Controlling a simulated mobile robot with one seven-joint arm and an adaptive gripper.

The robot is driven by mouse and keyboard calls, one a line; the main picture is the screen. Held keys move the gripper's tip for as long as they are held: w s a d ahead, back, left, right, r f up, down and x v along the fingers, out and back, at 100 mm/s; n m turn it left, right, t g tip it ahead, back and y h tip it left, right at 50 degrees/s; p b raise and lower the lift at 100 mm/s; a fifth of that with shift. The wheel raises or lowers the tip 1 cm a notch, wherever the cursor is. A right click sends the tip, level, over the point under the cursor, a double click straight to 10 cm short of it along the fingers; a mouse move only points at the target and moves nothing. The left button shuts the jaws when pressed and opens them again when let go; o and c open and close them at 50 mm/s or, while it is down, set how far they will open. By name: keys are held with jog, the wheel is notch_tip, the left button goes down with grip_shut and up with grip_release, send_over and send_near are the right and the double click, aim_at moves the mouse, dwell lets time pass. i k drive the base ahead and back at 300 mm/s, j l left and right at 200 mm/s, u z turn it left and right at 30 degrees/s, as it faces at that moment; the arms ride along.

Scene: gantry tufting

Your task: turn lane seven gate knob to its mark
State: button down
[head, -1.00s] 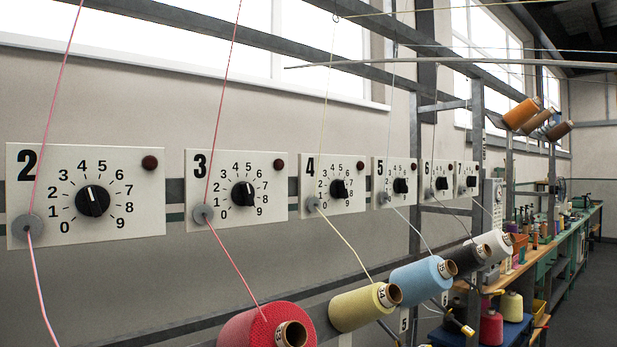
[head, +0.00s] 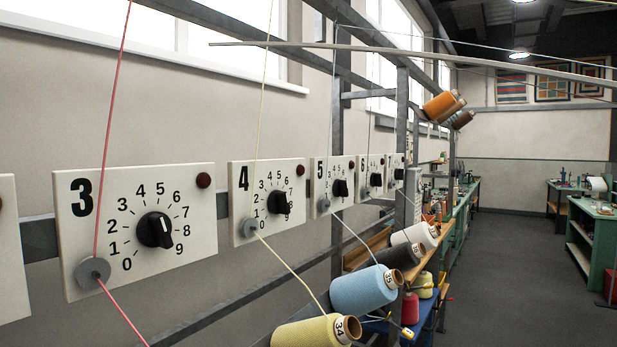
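The lane seven panel (head: 392,166) is the farthest of a row of white numbered panels along the left wall, small and seen at a steep angle. Its black gate knob (head: 399,174) shows as a small dark shape; its pointer and any mark on its dial are too small to read. The lane six panel (head: 364,168) stands just before it, with its own black knob (head: 376,180). My gripper is not in view.
Nearer panels for lane three (head: 90,240), lane four (head: 240,215) and lane five (head: 318,200) line the wall. Yellow (head: 305,333), blue (head: 362,290), dark and white yarn cones jut out below them. Yarn strands run up to overhead rails. Grey floor (head: 500,270) is open at the right.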

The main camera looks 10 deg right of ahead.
aim_at(399, 174)
jog(key=i+z, duration=0.1)
jog(key=z, duration=0.5)
jog(key=i+l+u, duration=0.1)
jog(key=i+l, duration=0.2)
jog(key=i+l+u, duration=0.1)
jog(key=i+l, duration=0.25)
jog(key=i+l+u, duration=0.1)
jog(key=i+l, duration=0.2)
jog(key=l, duration=0.2)
jog(key=i+l+u, duration=0.1)
jog(key=i+l, duration=0.15)
jog(key=l, duration=0.2)
